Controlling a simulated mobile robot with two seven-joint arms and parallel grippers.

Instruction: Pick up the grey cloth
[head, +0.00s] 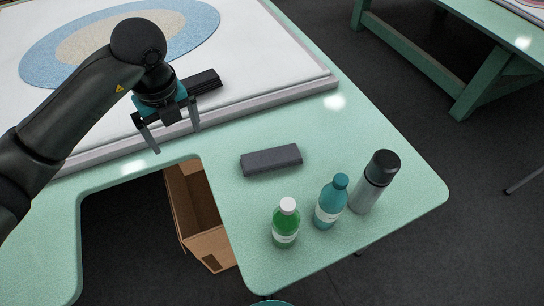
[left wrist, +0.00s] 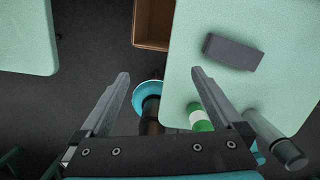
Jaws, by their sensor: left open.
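The grey cloth (head: 271,159) is a folded, dark grey oblong lying flat on the light green table. It also shows in the left wrist view (left wrist: 232,52), at the upper right. My left gripper (head: 176,140) is open with nothing between its fingers. It hangs to the left of the cloth in the head view, near the edge of the white framed panel, and is apart from the cloth. In the left wrist view its two fingers (left wrist: 160,73) are spread wide, and the cloth lies beyond and to the right of them. My right gripper is not in view.
A green bottle (head: 286,222), a teal bottle (head: 331,201) and a grey flask (head: 374,181) stand on the table (head: 412,196) below and right of the cloth. A cardboard box (head: 212,247) is below the table's cutout. The white panel (head: 254,75) fills the back.

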